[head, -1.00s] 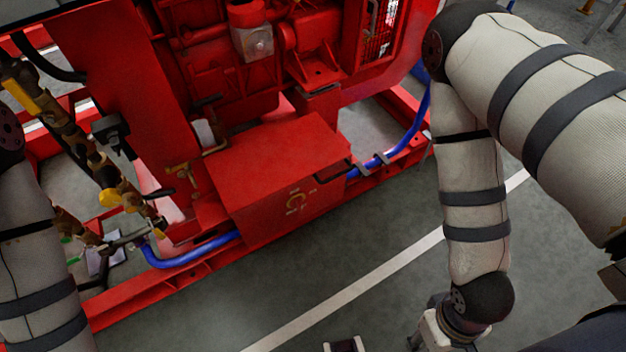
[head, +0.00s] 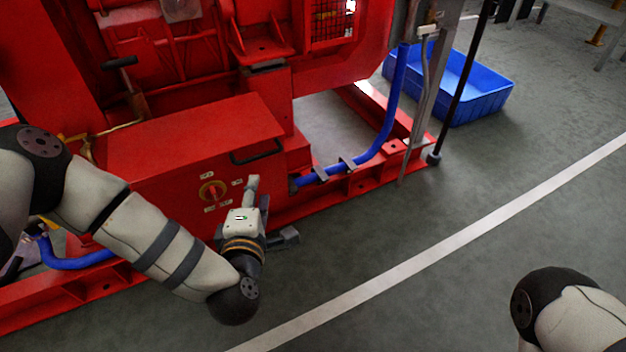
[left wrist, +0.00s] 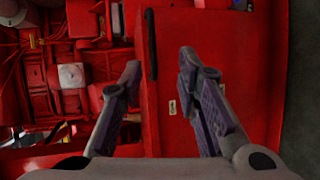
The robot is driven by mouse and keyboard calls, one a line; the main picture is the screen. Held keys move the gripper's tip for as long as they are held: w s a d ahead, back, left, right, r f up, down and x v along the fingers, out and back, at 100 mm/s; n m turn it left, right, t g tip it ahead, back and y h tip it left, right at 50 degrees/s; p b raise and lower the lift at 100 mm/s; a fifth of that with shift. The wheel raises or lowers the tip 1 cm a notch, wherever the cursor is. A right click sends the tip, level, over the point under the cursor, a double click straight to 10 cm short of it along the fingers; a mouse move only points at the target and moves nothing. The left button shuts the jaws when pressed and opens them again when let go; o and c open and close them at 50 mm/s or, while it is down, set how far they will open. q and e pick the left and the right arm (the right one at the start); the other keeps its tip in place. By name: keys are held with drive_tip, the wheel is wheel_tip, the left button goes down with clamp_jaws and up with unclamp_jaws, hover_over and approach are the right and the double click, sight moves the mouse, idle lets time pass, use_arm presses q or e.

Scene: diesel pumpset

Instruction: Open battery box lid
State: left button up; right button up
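The red battery box (head: 150,190) stands on the pumpset's base frame, with a rotary switch (head: 212,191) on its front. Its lid (head: 190,128) lies flat and looks shut. A black handle (head: 257,153) sits near the lid's right end. My left gripper (head: 272,208) is in front of the box's right part, below the handle, empty with fingers spread. In the left wrist view, the handle (left wrist: 151,45) appears between the open fingertips (left wrist: 158,62); I cannot tell the distance to it, but no grip shows. My right gripper is out of view; only my right arm shows at lower right.
A blue hose (head: 385,140) runs along the red base frame (head: 350,190) right of the box. A blue crate (head: 480,95) lies on the floor behind a grey post (head: 420,100).

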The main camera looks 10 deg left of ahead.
sight(260, 158)
use_arm(q)
drive_tip(key=shift+n+y, duration=0.3)
drive_tip(key=shift+n, duration=0.1)
drive_tip(key=b+x, duration=0.1)
drive_tip(key=x, duration=0.3)
drive_tip(key=b+x, duration=0.2)
drive_tip(key=x, duration=0.2)
drive_tip(key=b+x, duration=0.1)
drive_tip(key=x, duration=0.3)
drive_tip(key=shift+w+a+r, duration=0.1)
drive_tip(key=shift+w+r, duration=0.15)
drive_tip(key=shift+r, duration=0.05)
drive_tip(key=shift+w+b, duration=0.3)
drive_tip(key=shift+w, duration=0.05)
drive_tip(key=shift+r, duration=0.1)
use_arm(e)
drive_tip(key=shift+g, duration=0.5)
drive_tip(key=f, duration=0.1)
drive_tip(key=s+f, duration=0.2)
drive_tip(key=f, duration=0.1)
use_arm(q)
clamp_jaws()
